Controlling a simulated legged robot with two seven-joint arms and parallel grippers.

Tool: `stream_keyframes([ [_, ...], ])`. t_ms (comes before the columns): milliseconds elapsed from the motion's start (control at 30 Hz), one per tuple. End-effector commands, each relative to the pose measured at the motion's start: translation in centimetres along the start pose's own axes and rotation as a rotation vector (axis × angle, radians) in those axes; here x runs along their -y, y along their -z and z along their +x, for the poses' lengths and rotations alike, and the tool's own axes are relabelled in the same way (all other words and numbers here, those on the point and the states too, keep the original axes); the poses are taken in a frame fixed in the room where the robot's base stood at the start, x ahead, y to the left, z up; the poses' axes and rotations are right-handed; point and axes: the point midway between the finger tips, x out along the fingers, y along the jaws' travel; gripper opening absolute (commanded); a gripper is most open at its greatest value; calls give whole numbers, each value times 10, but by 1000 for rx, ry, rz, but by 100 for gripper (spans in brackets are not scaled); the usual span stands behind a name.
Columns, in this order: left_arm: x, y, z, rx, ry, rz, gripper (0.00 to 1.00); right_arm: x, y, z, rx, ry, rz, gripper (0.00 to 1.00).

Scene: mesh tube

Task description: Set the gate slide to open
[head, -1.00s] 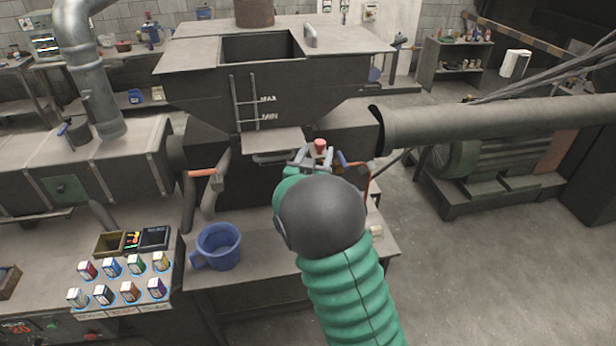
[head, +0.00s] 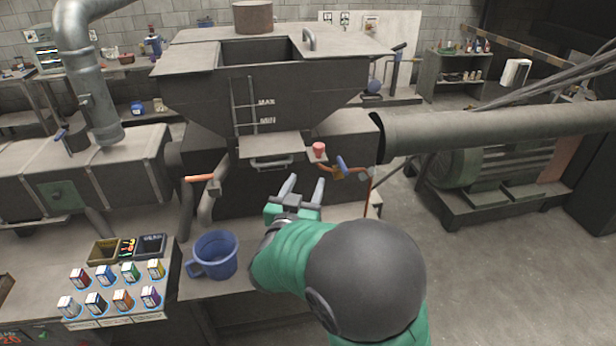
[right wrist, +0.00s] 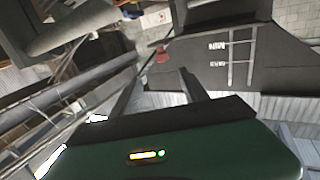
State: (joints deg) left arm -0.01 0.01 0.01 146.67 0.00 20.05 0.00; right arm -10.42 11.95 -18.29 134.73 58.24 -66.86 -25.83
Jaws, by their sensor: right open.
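The gate slide (head: 270,146) is a flat grey plate under the hopper, with a bar handle (head: 272,163) along its front edge. I cannot tell its open or shut marks from here. My right gripper (head: 304,182) is open and empty, its two fingers pointing up, just below and right of the handle and apart from it. In the right wrist view its fingers (right wrist: 163,78) stand apart with nothing between them. The slide is not clear in that view. My left gripper is not in view.
The grey hopper (head: 270,90) carries a ladder and MAX and MIN marks. A red knob (head: 319,150) and a blue-handled valve (head: 341,163) sit right of the slide. An orange-handled lever (head: 200,178) is on the left. A blue mug (head: 214,255) stands on the bench near my arm.

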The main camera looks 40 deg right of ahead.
Motion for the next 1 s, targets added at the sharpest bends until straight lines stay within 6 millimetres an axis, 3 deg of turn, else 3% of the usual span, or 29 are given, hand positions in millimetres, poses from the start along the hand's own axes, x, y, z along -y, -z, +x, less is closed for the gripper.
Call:
stream_keyframes([
  [100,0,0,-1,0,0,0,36,5,-1,23,-4,3,-5,52],
  [367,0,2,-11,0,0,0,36,2,2,62,-7,-1,-7,52],
  [800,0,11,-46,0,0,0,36,2,4,173,-5,-1,-6,52],
  [1000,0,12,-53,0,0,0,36,3,2,196,-5,2,-3,52],
])
